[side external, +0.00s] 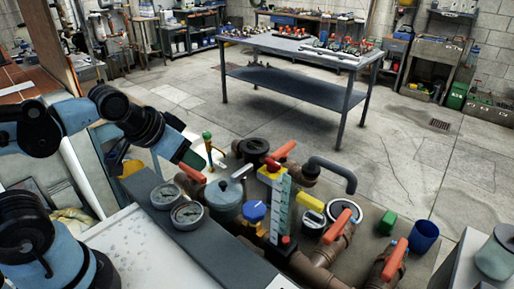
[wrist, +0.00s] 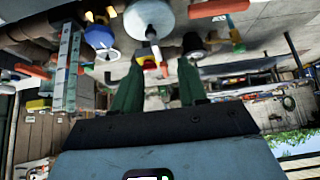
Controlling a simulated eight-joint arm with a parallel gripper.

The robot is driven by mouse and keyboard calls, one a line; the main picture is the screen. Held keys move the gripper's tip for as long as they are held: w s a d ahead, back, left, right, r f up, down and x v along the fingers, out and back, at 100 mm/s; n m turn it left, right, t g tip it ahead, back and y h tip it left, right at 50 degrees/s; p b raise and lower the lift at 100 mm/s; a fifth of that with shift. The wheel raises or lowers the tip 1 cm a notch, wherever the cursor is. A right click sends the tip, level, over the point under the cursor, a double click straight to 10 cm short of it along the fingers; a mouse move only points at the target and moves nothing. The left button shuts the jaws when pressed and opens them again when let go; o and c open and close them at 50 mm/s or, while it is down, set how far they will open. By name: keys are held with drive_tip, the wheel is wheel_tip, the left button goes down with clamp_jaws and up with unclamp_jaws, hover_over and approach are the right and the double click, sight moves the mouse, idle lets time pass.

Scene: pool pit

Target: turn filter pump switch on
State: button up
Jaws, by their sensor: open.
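I cannot tell which part is the filter pump switch; no label is readable. The strip also shows at the left of the wrist view (wrist: 68,70). My gripper (side external: 191,158) is above the left side of the fittings, near the grey-lidded pot (side external: 223,198). In the wrist view, my gripper (wrist: 158,88) has two green fingers apart, with nothing held. A small red, white and yellow part (wrist: 150,62) shows beyond and between the fingertips; contact is not visible.
Two gauges (side external: 188,214) stand at the front left. A blue knob (side external: 254,212), brown pipes with orange-red handles (side external: 342,225) and a yellow block (side external: 310,201) crowd the pit. A blue cup (side external: 423,236) stands right. Open floor lies behind, before a metal workbench (side external: 300,50).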

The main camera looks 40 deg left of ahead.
drive_tip(key=w+d+r+n+g, duration=0.1)
drive_tip(key=w+r+n+g, duration=0.1)
drive_tip(key=w+r+n, duration=0.35)
drive_tip(key=n+g, duration=0.5)
drive_tip(key=n, duration=0.8)
hover_over(273, 161)
wheel_tip(273, 161, down, 4)
drive_tip(key=shift+m, duration=0.25)
wheel_tip(273, 161, down, 11)
drive_tip(key=shift+f, duration=0.15)
clamp_jaws()
